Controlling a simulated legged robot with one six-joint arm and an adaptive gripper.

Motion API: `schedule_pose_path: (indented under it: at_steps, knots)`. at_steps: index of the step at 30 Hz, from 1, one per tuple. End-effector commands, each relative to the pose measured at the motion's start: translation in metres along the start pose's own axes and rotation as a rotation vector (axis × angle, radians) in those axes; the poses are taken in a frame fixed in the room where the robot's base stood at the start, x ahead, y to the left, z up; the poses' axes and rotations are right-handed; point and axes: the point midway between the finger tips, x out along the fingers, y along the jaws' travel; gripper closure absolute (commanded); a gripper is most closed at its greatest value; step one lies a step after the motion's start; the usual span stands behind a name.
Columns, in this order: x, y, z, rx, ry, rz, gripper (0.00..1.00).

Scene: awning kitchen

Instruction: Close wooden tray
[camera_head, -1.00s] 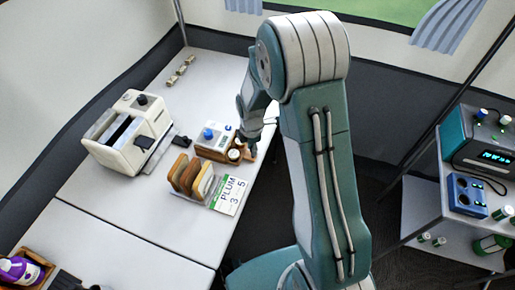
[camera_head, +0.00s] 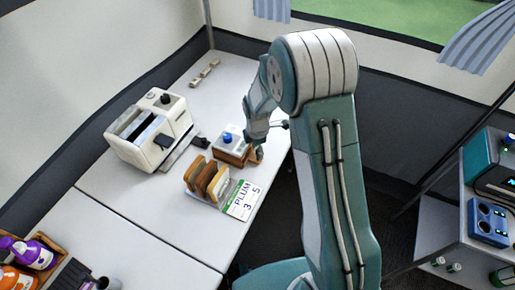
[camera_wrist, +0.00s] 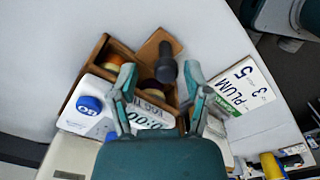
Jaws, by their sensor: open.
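The wooden tray (camera_head: 254,156) extends from the wooden base of a white device with a blue knob (camera_head: 229,138). In the wrist view the tray (camera_wrist: 150,50) shows as an open wooden drawer with a yellowish round item and a dark round item inside. A dark cylindrical handle (camera_wrist: 166,68) sticks up from its front board. My gripper (camera_wrist: 159,68) is open, its fingers on either side over the tray, the handle between or just beyond their tips. In the head view my gripper (camera_head: 258,148) is at the tray's outer end; contact cannot be told.
A white toaster-like machine (camera_head: 150,130) stands to the left. A wooden rack of slices (camera_head: 205,180) and a PLUM card (camera_head: 243,200) lie close in front. The table edge is just to the right.

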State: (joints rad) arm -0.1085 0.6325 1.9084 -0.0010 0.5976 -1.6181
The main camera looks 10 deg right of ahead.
Motion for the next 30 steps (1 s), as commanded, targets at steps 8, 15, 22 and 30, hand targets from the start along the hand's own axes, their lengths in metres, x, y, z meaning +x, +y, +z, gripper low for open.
schedule_pose_path:
  at_steps: [8, 15, 22, 30]
  knots:
    - [-0.010, 0.001, -0.001, -0.001, 0.001, 0.003, 0.35]
    - [-0.057, 0.002, 0.000, -0.001, 0.000, 0.005, 0.35]
    - [-0.100, 0.002, 0.000, 0.000, 0.000, 0.003, 0.35]
    - [-0.119, 0.002, 0.000, 0.000, 0.000, -0.001, 0.35]
